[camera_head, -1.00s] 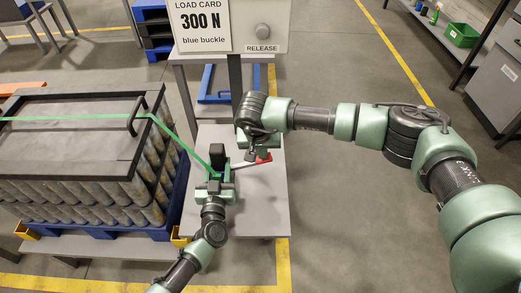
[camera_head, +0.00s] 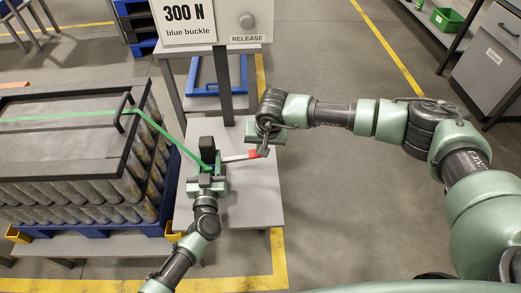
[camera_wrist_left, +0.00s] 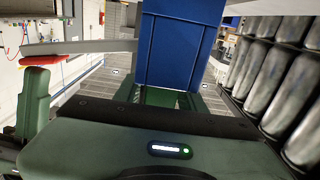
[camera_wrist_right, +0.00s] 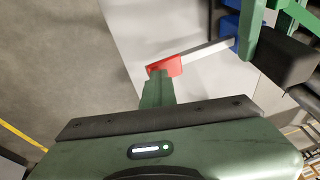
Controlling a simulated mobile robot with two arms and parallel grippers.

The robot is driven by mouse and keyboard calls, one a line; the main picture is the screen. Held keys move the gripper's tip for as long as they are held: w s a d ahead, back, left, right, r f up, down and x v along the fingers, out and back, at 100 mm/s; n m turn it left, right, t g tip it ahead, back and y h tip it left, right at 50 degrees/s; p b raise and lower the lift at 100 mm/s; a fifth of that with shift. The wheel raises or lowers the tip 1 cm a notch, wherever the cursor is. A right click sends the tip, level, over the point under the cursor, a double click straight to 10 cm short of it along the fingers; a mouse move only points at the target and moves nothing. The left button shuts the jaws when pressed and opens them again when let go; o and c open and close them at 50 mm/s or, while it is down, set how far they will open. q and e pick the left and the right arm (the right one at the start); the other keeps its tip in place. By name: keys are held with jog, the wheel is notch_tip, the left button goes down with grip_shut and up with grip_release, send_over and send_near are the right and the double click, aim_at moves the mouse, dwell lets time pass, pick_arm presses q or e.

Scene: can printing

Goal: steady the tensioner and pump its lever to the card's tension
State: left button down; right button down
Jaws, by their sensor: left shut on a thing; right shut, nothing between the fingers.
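The tensioner (camera_head: 208,152) stands on a grey table with a green strap (camera_head: 160,150) running from it to the load. Its blue body (camera_wrist_left: 182,45) fills the middle of the left wrist view. My left gripper (camera_head: 207,180) is shut on the tensioner. The pale lever (camera_wrist_right: 207,54) sticks out sideways and ends in a red grip (camera_wrist_right: 166,66), also seen in the head view (camera_head: 258,153). My right gripper (camera_wrist_right: 157,88) is shut and empty, its fingertips right at the red grip; I cannot tell whether they touch. The load card (camera_head: 185,20) reads 300 N, blue buckle.
The strapped load of grey cylinders under a dark lid (camera_head: 60,150) sits on a blue pallet left of the table. A panel with a RELEASE button (camera_head: 246,20) stands behind the tensioner. The grey table top (camera_head: 250,200) is bare at the front right.

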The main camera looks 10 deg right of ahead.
jog(key=v, duration=1.2)
jog(key=shift+w+d, duration=0.2)
jog(key=shift+w, duration=0.1)
dwell(1.2)
jog(key=w+a+r+h, duration=0.1)
jog(key=a+r+h, duration=0.2)
jog(key=a, duration=0.4)
jog(key=shift+w+a+r+g, duration=0.2)
jog(key=shift+a+r+g, duration=0.15)
jog(key=shift+r, duration=0.35)
send_over(251, 155)
jog(key=f, duration=1.2)
jog(key=shift+a, duration=0.3)
jog(key=shift+d+f, duration=0.3)
jog(key=shift+f, duration=0.3)
